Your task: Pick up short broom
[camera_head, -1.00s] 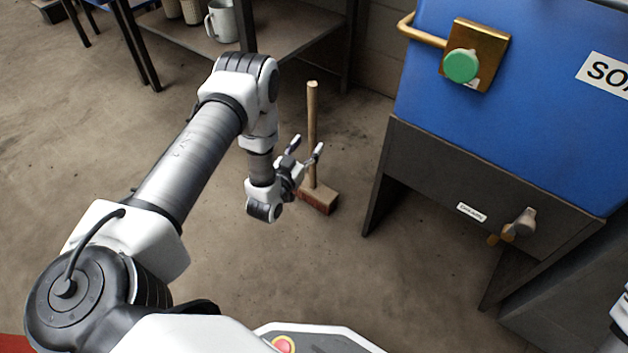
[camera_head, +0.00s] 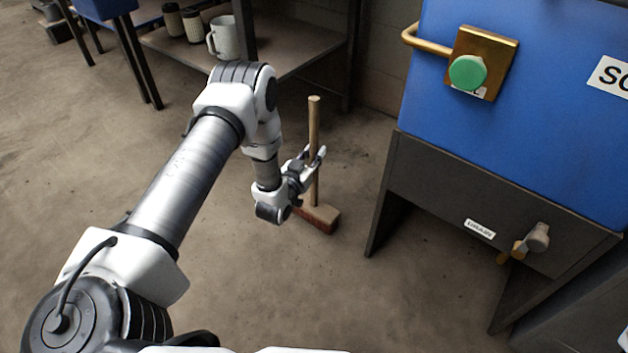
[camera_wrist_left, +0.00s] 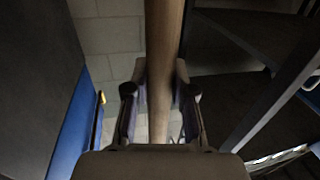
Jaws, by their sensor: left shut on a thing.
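The short broom (camera_head: 314,128) stands upright on the concrete floor, with a round wooden handle and a reddish-brown block head at its foot. My left gripper (camera_head: 314,160) is shut on the handle, around the middle of its length. In the left wrist view the handle (camera_wrist_left: 163,50) runs between the two fingers of the left gripper (camera_wrist_left: 160,90), one on each side. Part of the broom head is hidden behind my left wrist. The right gripper is not in view.
A blue tank (camera_head: 530,110) on a dark stand (camera_head: 400,175) is right of the broom, with a green knob (camera_head: 467,72) and a drain valve (camera_head: 527,243). A shelf (camera_head: 290,55) with a mug (camera_head: 222,38) is behind. The floor in front is clear.

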